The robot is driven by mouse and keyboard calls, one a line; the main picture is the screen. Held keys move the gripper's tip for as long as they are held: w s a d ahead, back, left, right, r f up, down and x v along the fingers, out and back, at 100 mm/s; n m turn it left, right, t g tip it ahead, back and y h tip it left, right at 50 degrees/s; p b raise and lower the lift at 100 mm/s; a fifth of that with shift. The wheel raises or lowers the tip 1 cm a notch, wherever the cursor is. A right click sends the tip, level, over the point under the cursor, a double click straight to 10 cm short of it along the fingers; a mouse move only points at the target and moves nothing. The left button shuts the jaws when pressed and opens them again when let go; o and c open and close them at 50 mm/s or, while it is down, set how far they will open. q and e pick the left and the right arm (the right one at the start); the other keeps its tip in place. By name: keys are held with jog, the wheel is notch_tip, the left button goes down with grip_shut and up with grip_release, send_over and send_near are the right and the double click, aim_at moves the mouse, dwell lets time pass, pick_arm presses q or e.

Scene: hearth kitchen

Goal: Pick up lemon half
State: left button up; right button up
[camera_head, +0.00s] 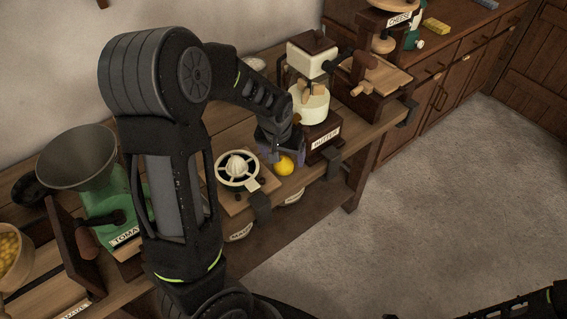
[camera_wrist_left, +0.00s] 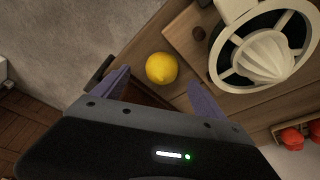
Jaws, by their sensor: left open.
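The lemon half (camera_head: 284,165) is yellow and rests on the wooden bench, right of the citrus juicer, near the front edge. In the left wrist view the lemon half (camera_wrist_left: 161,68) lies a little beyond and between my two purple-grey fingertips. My left gripper (camera_head: 279,152) is open and empty, just above and behind the lemon in the head view. Its fingers also show in the left wrist view (camera_wrist_left: 158,90). Whether they touch the lemon is not clear. My right gripper is not seen; only a dark arm part shows at the bottom right.
The white-ribbed citrus juicer (camera_head: 238,170) stands on a wooden board close beside the lemon. A machine labelled BUTTER (camera_head: 322,135) stands just right and behind. A green grinder (camera_head: 100,195) is at the left. The floor (camera_head: 430,210) in front of the bench is clear.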

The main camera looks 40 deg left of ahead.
aim_at(283, 161)
pick_arm(q)
jog(key=x, duration=0.4)
jog(key=shift+a+f+p, duration=0.15)
jog(key=shift+f+p, duration=0.1)
jog(key=shift+p, duration=0.05)
jog(key=c, duration=1.5)
